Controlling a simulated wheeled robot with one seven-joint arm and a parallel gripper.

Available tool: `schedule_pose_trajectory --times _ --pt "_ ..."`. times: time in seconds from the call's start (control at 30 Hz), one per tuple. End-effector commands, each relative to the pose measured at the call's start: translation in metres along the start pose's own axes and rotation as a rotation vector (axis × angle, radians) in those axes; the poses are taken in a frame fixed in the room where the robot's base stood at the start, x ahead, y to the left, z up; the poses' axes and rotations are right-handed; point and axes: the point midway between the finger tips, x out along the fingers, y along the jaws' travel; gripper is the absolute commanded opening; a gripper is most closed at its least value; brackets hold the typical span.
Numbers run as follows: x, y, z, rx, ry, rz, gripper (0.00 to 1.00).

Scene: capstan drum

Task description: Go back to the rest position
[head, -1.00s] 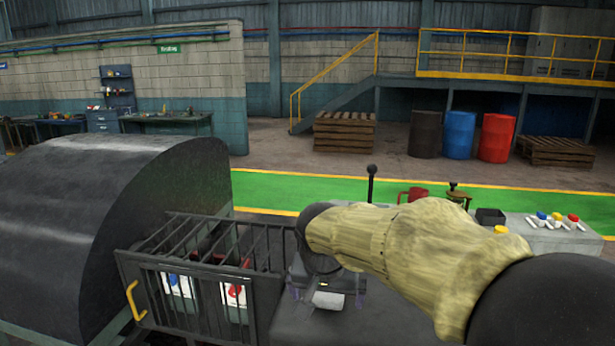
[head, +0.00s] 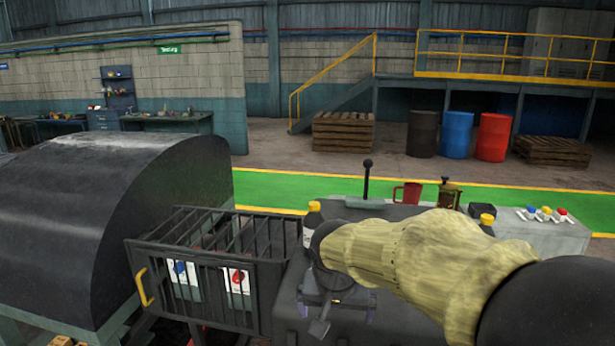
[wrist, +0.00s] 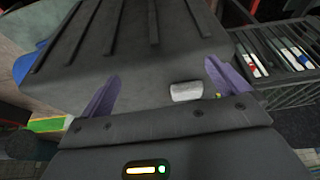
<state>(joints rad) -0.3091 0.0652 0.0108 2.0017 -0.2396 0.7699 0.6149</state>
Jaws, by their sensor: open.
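My gripper (head: 336,312) is open, with its purple fingers apart, hanging over the dark console top (head: 285,300) to the right of the barred cage. My arm, in a yellowish sleeve, reaches in from the lower right of the head view. In the wrist view my gripper (wrist: 160,78) shows nothing clamped between its fingers. A small pale grey block (wrist: 186,92) shows near the right finger; I cannot tell whether it touches it. The black drum cover (head: 90,220) stands at the left.
The barred cage (head: 205,290) with a yellow handle lies left of my gripper. A black lever (head: 367,180), red mug (head: 409,193), brass pot (head: 449,194) and yellow-capped bottle (head: 314,216) stand behind the arm.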

Motion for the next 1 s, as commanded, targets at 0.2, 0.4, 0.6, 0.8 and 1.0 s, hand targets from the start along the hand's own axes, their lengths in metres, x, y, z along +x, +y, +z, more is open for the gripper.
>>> schedule_pose_trajectory --times 0.2,0.4,0.6,0.8,1.0 --pt "0.026 0.026 0.025 -0.037 -0.039 -0.010 1.00" --pt "0.056 0.059 0.065 -0.081 -0.081 -0.028 1.00" --pt "0.087 0.104 0.126 -0.118 -0.121 -0.045 1.00" --pt "0.094 0.116 0.148 -0.140 -0.126 -0.050 1.00" --pt "0.094 0.115 0.147 -0.142 -0.126 -0.050 1.00"
